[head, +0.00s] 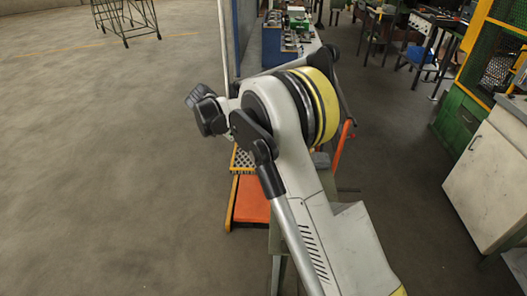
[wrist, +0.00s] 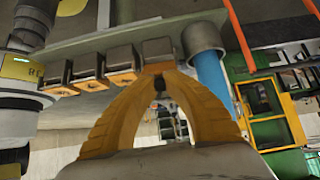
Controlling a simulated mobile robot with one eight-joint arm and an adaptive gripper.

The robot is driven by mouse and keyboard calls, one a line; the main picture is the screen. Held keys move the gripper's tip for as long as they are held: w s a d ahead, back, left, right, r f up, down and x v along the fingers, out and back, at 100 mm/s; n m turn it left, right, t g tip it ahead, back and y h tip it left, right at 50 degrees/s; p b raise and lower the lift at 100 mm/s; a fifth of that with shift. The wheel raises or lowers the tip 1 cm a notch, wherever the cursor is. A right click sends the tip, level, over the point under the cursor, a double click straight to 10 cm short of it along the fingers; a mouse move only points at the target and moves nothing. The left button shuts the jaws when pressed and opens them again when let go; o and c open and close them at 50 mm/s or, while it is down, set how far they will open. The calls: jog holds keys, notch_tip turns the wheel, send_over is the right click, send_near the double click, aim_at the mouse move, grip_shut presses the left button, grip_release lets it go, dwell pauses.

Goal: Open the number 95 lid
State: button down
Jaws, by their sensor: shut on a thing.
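In the wrist view, several small dark, box-like lids with orange edges sit in a row along a grey-green plate (wrist: 110,38). My gripper (wrist: 158,72), with two curved orange fingers, is at the right-end lid (wrist: 157,48). Its fingertips are closed together on the orange edge of that lid. The other lids (wrist: 120,60) stand apart to the left of the fingers. I cannot read any number, so I cannot tell which lid is 95. In the head view my arm fills the middle, and the gripper and lids are hidden.
In the wrist view a blue cylinder (wrist: 211,75) stands close right of the fingers, with an orange bar (wrist: 241,35) beyond it. In the head view an orange panel (head: 252,200) lies below my arm. A cluttered bench (head: 290,42) stands behind, a cabinet (head: 490,180) right. Left floor is open.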

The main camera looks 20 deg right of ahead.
jog(key=shift+r, duration=0.1)
jog(key=c, duration=1.4)
grip_release()
jog(key=shift+d, duration=0.15)
jog(key=shift+o, duration=0.2)
jog(key=v, duration=0.7)
jog(key=shift+a, duration=0.25)
jog(key=shift+r, duration=0.15)
